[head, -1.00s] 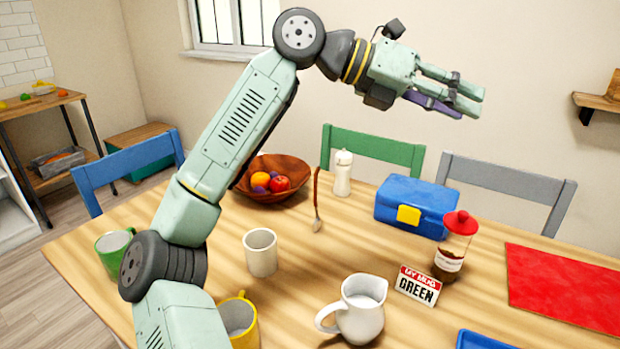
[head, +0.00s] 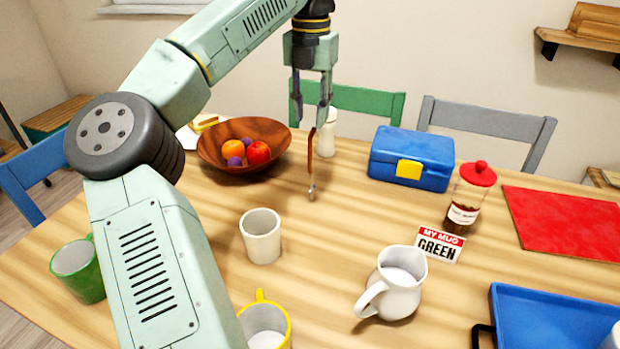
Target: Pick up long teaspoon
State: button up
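The long teaspoon (head: 310,165) has a reddish-brown handle and a small metal bowl. Its bowl end points toward the front of the wooden table (head: 330,235), and its handle runs up the picture toward my gripper. My gripper (head: 311,122) points down over the handle end in the head view. Its fingers are apart, one on each side of the handle's line, and I see nothing held between them. I cannot tell how high the fingertips are above the handle. The right finger partly covers a white shaker (head: 328,140) behind.
A wooden fruit bowl (head: 215,155) stands close left of the spoon. A blue lunchbox (head: 412,158) and a red-lidded jar (head: 468,197) are to the right. A white cup (head: 261,237), a yellow mug (head: 265,325) and a white jug (head: 393,283) stand nearer. Table around the spoon's bowl end is clear.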

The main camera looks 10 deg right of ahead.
aim_at(310, 134)
jog(key=f, duration=0.4)
jog(key=f+p, duration=0.1)
jog(key=f, duration=0.3)
jog(key=shift+s+a+f, duration=0.1)
jog(key=shift+s+f, duration=0.05)
jog(key=shift+s, duration=0.05)
jog(key=shift+c, duration=0.6)
grip_shut()
